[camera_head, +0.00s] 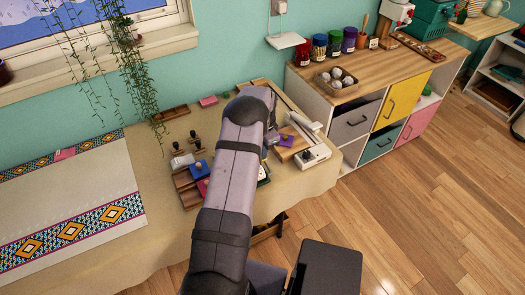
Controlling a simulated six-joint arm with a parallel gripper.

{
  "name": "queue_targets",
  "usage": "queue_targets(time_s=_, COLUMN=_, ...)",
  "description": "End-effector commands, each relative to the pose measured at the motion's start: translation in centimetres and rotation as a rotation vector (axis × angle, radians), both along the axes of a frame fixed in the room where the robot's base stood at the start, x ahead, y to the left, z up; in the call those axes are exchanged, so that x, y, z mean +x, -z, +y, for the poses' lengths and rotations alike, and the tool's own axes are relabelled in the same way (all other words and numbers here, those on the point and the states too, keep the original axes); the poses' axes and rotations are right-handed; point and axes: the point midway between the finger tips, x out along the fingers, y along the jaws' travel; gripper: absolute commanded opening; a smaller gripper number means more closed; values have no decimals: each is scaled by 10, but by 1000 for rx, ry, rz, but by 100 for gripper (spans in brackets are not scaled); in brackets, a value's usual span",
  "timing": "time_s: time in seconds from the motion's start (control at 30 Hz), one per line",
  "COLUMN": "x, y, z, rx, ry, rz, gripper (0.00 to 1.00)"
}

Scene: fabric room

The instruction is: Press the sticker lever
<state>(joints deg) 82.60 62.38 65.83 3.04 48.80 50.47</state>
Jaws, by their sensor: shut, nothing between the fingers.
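My arm rises from the bottom of the view and bends over the table (95,278). Its wrist points down behind the upper link, and my gripper's fingers are hidden there. Just right of the wrist stands a small white device (318,153) with a dark round spot on its front. A pale bar (299,119) lies behind it. A wooden block with a purple piece (287,139) sits between the device and my wrist. I cannot tell for sure which of these parts is the sticker lever. No contact with my gripper can be seen.
Left of my arm are stamps (196,140), a blue pad (198,169) and a wooden tray (185,188). A patterned cloth (70,200) covers the table's left side. A cabinet (358,122) with jars and a basket (341,82) stands at right. Plants hang at upper left.

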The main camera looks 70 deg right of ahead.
Motion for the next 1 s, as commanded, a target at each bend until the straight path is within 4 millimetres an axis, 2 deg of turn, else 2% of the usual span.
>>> queue_targets(time_s=0.2, x=-1, y=1, z=2, rx=6, ry=0, rz=1, gripper=0)
queue_targets(time_s=0.37, x=0, y=-10, z=0, rx=4, ry=0, rz=1, gripper=0)
queue_targets(time_s=0.6, x=5, y=-48, z=-5, rx=0, ry=-1, rz=0, gripper=0)
queue_targets(time_s=0.67, x=7, y=-52, z=-7, rx=-4, ry=-1, rz=0, gripper=0)
queue_targets(time_s=1.0, x=13, y=-112, z=-13, rx=-3, ry=0, rz=0, gripper=0)
